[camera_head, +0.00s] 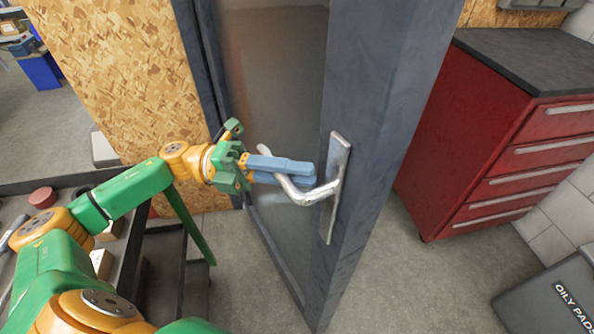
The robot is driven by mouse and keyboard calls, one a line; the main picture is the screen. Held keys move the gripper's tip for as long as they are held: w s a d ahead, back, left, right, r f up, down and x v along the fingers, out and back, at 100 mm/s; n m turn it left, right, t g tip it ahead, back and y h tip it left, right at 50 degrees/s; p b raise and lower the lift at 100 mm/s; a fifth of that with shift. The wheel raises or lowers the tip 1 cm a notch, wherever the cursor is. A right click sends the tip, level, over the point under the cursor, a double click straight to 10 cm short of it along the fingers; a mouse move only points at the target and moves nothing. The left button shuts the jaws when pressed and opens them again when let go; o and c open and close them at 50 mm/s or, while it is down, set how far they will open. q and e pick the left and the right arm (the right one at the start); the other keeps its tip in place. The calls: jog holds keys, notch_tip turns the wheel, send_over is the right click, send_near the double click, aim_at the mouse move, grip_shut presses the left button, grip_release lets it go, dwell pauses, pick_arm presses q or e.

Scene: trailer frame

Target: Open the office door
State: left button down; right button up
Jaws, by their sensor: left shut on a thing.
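The office door (370,130) has a dark grey frame and a glass panel (270,80). It stands ajar, swung out from the dark door frame at the left. A silver lever handle (322,193) on a tall plate is fixed to the door's edge side. My left gripper (290,172), with blue fingers on a green and orange arm, is at the handle. Its fingers are shut on the lever, one above and one below it. My right gripper is not in view.
A red drawer cabinet (470,130) with a dark top stands right of the door. A dark box labelled "OILY PADS" (550,295) is at the lower right. A dark cart (120,250) with small items stands at the left. Grey floor (400,285) is clear near the door.

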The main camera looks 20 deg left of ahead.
pick_arm(q)
jog(key=shift+w+r, duration=0.1)
jog(key=c, duration=0.8)
grip_release()
jog(key=shift+o, duration=0.2)
jog(key=shift+a, duration=0.1)
jog(key=b+v, duration=0.3)
jog(key=v, duration=0.4)
